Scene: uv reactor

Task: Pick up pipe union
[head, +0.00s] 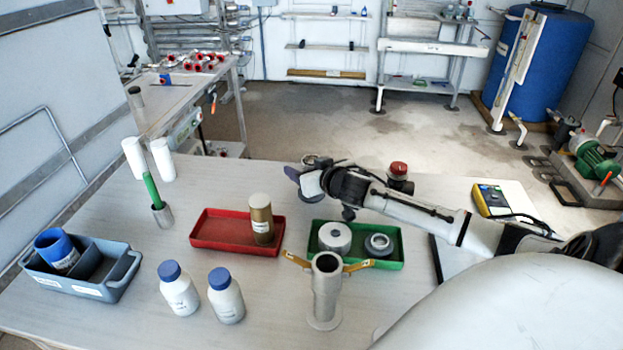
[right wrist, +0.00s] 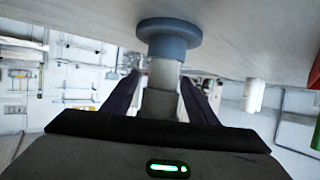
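My right gripper (head: 314,176) is at the far side of the table, behind the green tray, with its arm coming in from the right. In the right wrist view its two dark fingers (right wrist: 160,88) stand on either side of a grey stem with a wide blue-grey flange (right wrist: 168,35), which I take for the pipe union. The flange is at the table surface. Narrow gaps show beside the stem, so the gripper looks open around it. In the head view the piece (head: 313,184) is partly hidden by the gripper. My left gripper is not in view.
A green tray (head: 322,258) holds two ring-shaped parts. Close by are a red tray (head: 205,241) with a brown cylinder, a grey tube stand (head: 326,290) with brass handles, and a red-capped part (head: 398,170) behind my arm. Two blue-capped bottles (head: 179,291) stand in front.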

